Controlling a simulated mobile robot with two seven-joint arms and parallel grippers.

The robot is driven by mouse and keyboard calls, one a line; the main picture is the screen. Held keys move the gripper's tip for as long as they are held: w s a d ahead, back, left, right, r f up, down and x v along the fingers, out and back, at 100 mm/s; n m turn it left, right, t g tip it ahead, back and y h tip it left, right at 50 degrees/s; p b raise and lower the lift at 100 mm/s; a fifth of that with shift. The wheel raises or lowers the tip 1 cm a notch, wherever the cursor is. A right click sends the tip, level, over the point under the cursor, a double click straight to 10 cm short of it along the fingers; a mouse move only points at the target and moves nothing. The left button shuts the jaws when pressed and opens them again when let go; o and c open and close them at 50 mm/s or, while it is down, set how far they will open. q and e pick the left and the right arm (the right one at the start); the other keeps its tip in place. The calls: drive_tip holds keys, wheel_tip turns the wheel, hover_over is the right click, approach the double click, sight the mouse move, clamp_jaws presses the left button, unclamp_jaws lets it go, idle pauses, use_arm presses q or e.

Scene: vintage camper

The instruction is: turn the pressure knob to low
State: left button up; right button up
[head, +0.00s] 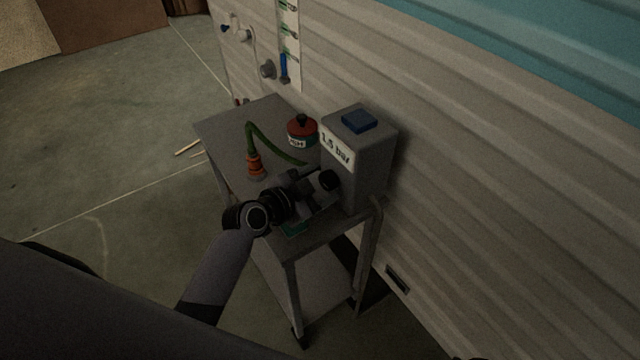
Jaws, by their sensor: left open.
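A grey box (372,165) with a blue top patch and a label reading "1.5 bar" stands on the right end of a grey cart. A round black knob (329,180) shows on its front face, below the label. My left gripper (318,185) reaches in from the lower left, open, with its fingers close to the knob. I cannot tell whether they touch it. The gripper and wrist hide part of the box's lower front, and no mark for low is readable. My right gripper is not in view.
On the cart (225,128) stand a red canister (302,130) with a black top and a green hose (262,140) with an orange end. The ribbed camper wall (460,180) is close behind. Open floor lies to the left.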

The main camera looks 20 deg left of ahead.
use_arm(q)
drive_tip(key=shift+w+d, duration=0.1)
drive_tip(key=shift+w, duration=0.05)
drive_tip(key=c, duration=1.1)
drive_tip(key=shift+o, duration=0.3)
